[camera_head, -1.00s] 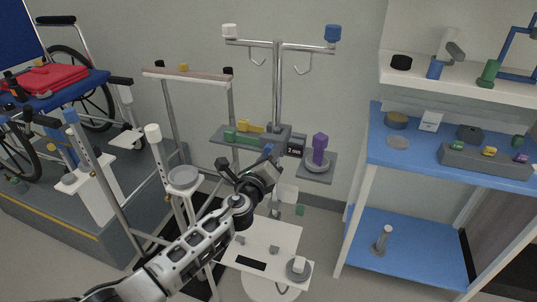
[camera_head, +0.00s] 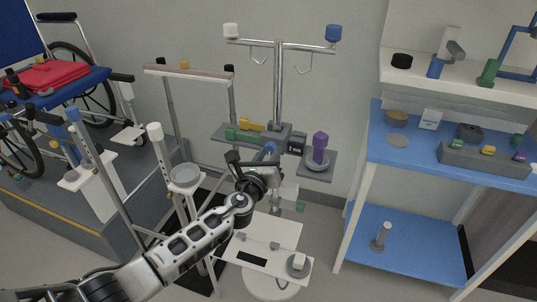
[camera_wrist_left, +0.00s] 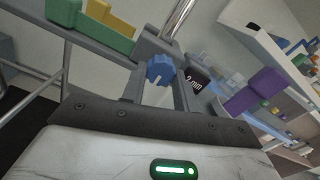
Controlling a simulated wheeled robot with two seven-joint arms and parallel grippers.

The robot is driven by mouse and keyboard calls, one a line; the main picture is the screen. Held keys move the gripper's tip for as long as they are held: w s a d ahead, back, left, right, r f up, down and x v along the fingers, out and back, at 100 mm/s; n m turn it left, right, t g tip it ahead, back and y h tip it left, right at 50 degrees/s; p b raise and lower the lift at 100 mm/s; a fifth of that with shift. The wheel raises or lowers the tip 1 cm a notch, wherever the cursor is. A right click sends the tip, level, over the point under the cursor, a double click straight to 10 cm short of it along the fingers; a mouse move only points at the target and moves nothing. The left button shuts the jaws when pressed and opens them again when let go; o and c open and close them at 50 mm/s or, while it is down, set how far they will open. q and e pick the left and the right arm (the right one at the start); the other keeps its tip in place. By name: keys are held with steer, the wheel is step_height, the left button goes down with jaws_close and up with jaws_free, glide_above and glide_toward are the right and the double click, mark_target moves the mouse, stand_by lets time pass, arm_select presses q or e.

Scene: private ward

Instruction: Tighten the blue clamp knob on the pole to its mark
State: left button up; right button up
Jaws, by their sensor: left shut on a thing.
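The blue clamp knob (camera_head: 269,148) is on the front of the grey clamp block on the metal pole (camera_head: 278,85). In the left wrist view the knob (camera_wrist_left: 160,68) is ridged, with a pale line on its face. My left gripper (camera_head: 265,157) is at the knob from the front, and its fingers are closed around the knob's sides. A dark plate marked "2 mm" (camera_wrist_left: 197,82) is just right of the knob; the plate also shows in the head view (camera_head: 296,148). The alignment of the knob's line with any mark cannot be told. My right gripper is not in view.
A tray with green and yellow blocks (camera_head: 222,133) is left of the clamp. A plate with a purple piece (camera_head: 320,143) is on the right. A white lower shelf (camera_head: 280,231) is below my arm. A blue shelf unit (camera_head: 425,165) stands at right.

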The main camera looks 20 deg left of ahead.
arm_select(q)
steer(key=shift+f, duration=0.1)
steer(key=o, duration=1)
steer(key=s, duration=1)
steer(key=s+p, duration=0.1)
steer(key=s, duration=0.5)
steer(key=shift+a, duration=0.25)
